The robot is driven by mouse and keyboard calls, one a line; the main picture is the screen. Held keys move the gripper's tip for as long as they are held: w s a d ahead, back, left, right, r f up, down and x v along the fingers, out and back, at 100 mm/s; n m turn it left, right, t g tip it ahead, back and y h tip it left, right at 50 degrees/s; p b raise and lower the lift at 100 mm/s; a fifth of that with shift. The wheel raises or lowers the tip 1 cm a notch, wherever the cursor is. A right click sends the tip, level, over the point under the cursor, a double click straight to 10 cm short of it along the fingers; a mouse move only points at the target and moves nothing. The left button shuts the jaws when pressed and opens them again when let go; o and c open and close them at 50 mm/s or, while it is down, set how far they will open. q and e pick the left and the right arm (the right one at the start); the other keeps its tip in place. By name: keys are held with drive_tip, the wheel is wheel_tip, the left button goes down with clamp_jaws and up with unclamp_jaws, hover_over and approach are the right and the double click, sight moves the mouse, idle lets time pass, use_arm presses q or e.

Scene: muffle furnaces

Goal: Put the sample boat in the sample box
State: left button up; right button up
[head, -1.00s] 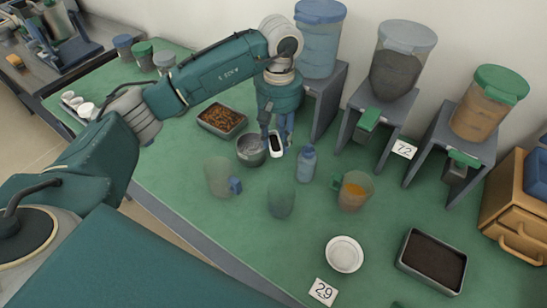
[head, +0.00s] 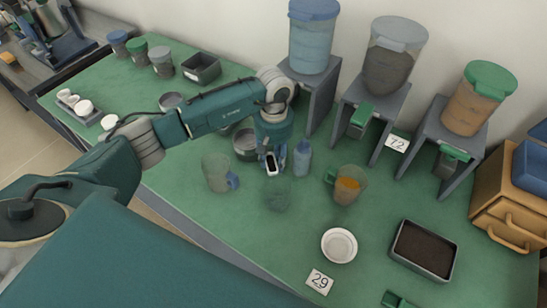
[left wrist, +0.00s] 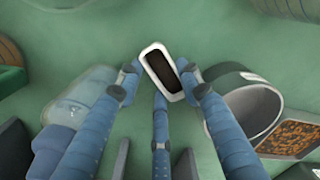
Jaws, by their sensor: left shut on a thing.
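In the left wrist view the boat (left wrist: 161,70) sits between the blue fingertips (left wrist: 160,78). I cannot tell how high it is above the table. No box is clearly marked as the sample box; a grey open box (head: 201,68) with a white label stands at the back left. My right gripper is not in view.
Clear jugs (head: 217,172) (head: 348,185) and a faint round jar (head: 278,193) stand near the boat. A white bowl (head: 339,245) and a dark-filled tray (head: 425,250) are at the front right. Dispensers on stands (head: 363,110) line the wall.

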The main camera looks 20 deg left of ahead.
use_arm(q)
drive_tip(key=shift+f, duration=0.1)
drive_tip(key=o, duration=1.1)
drive_tip(key=shift+o, duration=0.2)
